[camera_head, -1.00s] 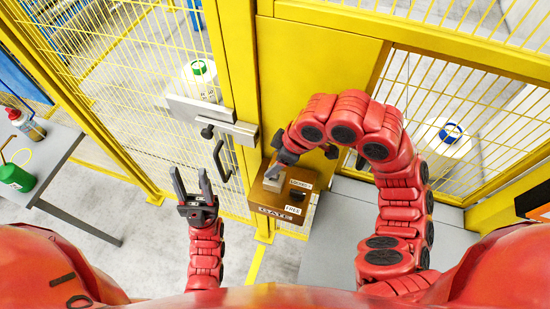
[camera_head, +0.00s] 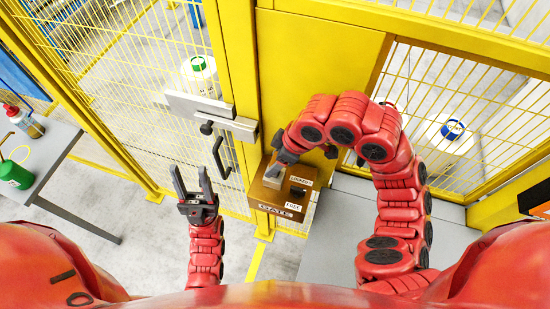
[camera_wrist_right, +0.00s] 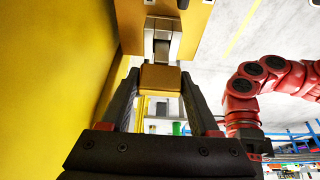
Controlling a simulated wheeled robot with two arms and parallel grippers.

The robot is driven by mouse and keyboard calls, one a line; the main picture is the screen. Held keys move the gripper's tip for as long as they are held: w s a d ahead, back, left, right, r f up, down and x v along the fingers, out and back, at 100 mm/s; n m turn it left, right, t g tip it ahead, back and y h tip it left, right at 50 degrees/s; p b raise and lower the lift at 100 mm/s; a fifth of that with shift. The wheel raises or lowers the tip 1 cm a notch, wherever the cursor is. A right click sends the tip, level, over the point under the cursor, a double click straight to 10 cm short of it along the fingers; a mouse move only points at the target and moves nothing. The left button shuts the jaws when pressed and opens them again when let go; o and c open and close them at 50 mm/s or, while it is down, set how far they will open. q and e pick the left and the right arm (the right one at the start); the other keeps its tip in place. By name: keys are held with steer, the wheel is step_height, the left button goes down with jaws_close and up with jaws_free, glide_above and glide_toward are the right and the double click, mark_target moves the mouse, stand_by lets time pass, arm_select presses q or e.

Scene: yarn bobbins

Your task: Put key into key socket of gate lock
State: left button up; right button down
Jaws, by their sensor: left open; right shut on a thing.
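The gate lock is a brown box (camera_head: 269,196) with white labels and the word GATE, mounted on the yellow gate post. My right gripper (camera_head: 283,158) is at the box's upper left side in the head view. In the right wrist view my right gripper (camera_wrist_right: 160,85) is shut on the key, whose tan block (camera_wrist_right: 160,78) sits between the fingers. A silver metal piece (camera_wrist_right: 161,46) lies between this block and the brown box (camera_wrist_right: 190,22). I cannot tell how deep the key sits in the socket. My left gripper (camera_head: 193,187) is open and empty, left of the box.
A grey latch with a black handle (camera_head: 221,158) is on the mesh gate left of the lock. A grey table (camera_head: 58,160) with a green container (camera_head: 15,175) and a bottle stands far left. Bobbins (camera_head: 452,131) stand behind the fence.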

steer(key=shift+f+b, duration=0.85)
steer(key=shift+f, duration=0.55)
steer(key=shift+c, duration=0.2)
jaws_free()
steer(key=v, duration=1.7)
steer(key=shift+d+r+p, duration=0.15)
steer(key=shift+r+p, duration=0.05)
steer(key=shift+p, duration=0.2)
steer(key=shift+s, duration=0.1)
